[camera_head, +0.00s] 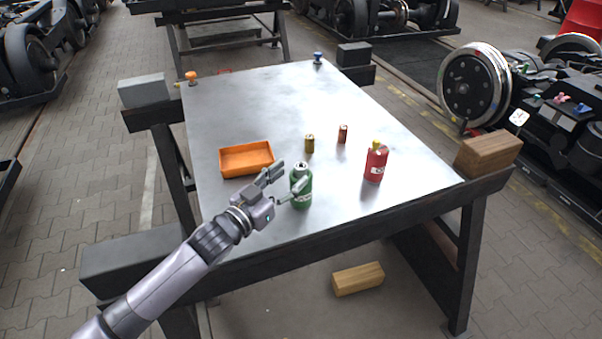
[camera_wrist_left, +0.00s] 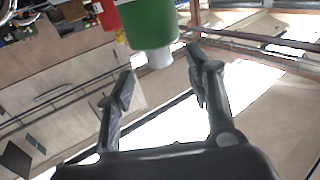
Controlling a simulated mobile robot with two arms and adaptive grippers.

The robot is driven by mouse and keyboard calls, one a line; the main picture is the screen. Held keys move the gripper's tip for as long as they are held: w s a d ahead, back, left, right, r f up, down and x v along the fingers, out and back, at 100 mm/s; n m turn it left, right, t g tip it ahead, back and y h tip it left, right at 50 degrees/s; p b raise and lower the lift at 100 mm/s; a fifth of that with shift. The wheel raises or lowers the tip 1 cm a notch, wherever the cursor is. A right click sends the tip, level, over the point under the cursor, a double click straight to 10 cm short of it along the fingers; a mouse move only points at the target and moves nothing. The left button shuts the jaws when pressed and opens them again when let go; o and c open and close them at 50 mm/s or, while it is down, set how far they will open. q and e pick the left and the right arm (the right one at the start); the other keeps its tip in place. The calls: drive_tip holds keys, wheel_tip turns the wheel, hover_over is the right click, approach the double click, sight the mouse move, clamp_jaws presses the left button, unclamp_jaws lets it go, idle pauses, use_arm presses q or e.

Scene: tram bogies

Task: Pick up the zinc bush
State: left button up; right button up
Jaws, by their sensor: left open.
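No separate zinc bush shows clearly on the metal table (camera_head: 245,95). A pale grey piece (camera_head: 300,166) tops the green bottle (camera_head: 300,191). I cannot tell whether it is the bottle's cap or a bush behind or on it. In the left wrist view a pale end piece (camera_wrist_left: 159,58) shows on the green body (camera_wrist_left: 150,22). My left gripper (camera_head: 285,182) is open and empty beside the green bottle, its fingers (camera_wrist_left: 161,72) spread towards it. A brass-coloured bush (camera_head: 309,144) and a copper-coloured bush (camera_head: 343,134) stand farther back. My right gripper is not in view.
An orange tray (camera_head: 246,159) lies left of the green bottle. A red bottle (camera_head: 376,164) with a yellow top stands to the right. Orange (camera_head: 191,77) and blue (camera_head: 317,58) knobs mark the far corners. The table's far half is mostly clear.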

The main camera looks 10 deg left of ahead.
sight(297, 170)
use_arm(q)
drive_tip(key=x, duration=0.5)
drive_tip(key=shift+d+p, duration=0.1)
drive_tip(key=shift+p, duration=0.25)
drive_tip(key=shift+c, duration=0.3)
clamp_jaws()
